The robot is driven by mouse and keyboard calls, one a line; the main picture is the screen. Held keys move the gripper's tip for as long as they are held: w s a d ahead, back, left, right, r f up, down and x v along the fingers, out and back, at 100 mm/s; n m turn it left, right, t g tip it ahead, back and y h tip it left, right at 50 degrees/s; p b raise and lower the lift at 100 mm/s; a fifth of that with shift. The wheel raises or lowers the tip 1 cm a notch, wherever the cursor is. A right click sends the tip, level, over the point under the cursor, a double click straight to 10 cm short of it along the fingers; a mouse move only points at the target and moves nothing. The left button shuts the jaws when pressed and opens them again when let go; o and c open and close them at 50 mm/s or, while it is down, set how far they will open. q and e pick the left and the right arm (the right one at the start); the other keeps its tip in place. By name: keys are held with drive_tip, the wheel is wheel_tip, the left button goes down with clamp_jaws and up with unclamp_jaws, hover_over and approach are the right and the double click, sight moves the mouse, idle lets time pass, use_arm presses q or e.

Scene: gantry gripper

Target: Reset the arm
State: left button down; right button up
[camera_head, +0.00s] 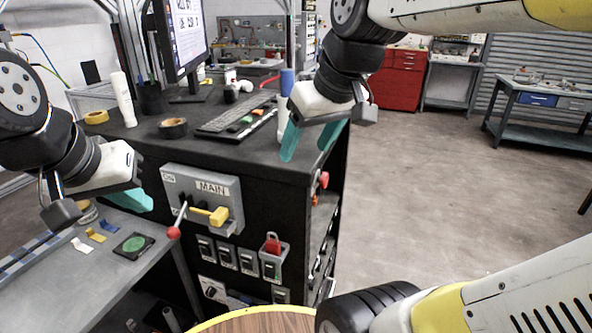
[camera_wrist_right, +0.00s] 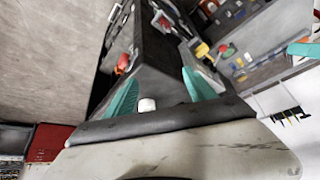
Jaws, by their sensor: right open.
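My right gripper (camera_head: 305,152) hangs over the right end of the black workbench. Its two teal fingers are apart with nothing between them; it also shows open in the right wrist view (camera_wrist_right: 160,77). My left gripper (camera_head: 147,185) is at the left, in front of the bench and left of the grey MAIN switch box (camera_head: 209,188). Its teal fingers look apart, and I see nothing held. The box has a yellow handle (camera_head: 218,216) and a lever with a red knob (camera_head: 173,233). The lever points down and to the left.
A lower grey table (camera_head: 75,290) stands at front left. A round wooden top (camera_head: 262,324) is at the bottom. Open floor lies right.

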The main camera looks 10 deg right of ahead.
drive_tip(key=s+f+m, duration=0.3)
drive_tip(key=f, duration=0.2)
drive_tip(key=shift+s+a+t, duration=0.25)
drive_tip(key=shift+s+t, duration=0.05)
drive_tip(key=shift+t, duration=0.1)
idle(0.7)
